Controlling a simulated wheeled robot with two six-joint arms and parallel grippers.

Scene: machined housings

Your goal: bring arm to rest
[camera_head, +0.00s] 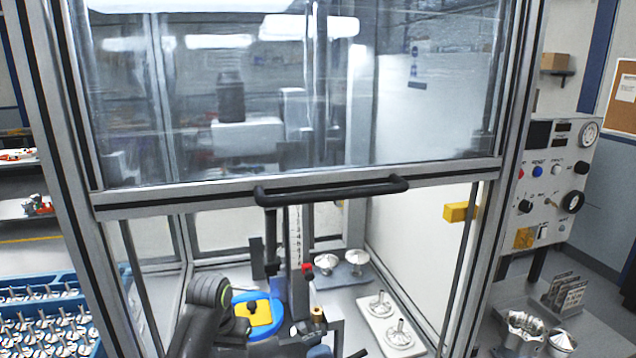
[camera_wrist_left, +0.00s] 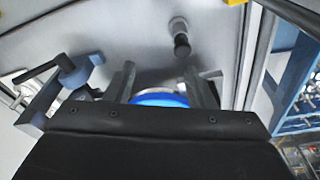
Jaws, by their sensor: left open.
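My left arm (camera_head: 210,302) is inside the glass-fronted cabinet, low in the head view. My left gripper shows in the left wrist view (camera_wrist_left: 160,70) with its two fingers apart and nothing visible held between them. Part of a blue round thing (camera_wrist_left: 160,99) shows beyond the black gripper body, which hides the rest of it. In the head view a blue round fixture with a yellow top (camera_head: 255,312) stands beside the arm; the arm partly covers it. I cannot make out the fingers in the head view. My right gripper is not seen.
The raised glass sash has a black handle (camera_head: 330,189) above the opening. A scaled column (camera_head: 298,240) stands inside. Metal housings sit on a grey plate (camera_head: 340,278) and a white tray (camera_head: 388,322). A blue rack (camera_head: 40,283) is outside left, a control panel (camera_head: 548,185) outside right.

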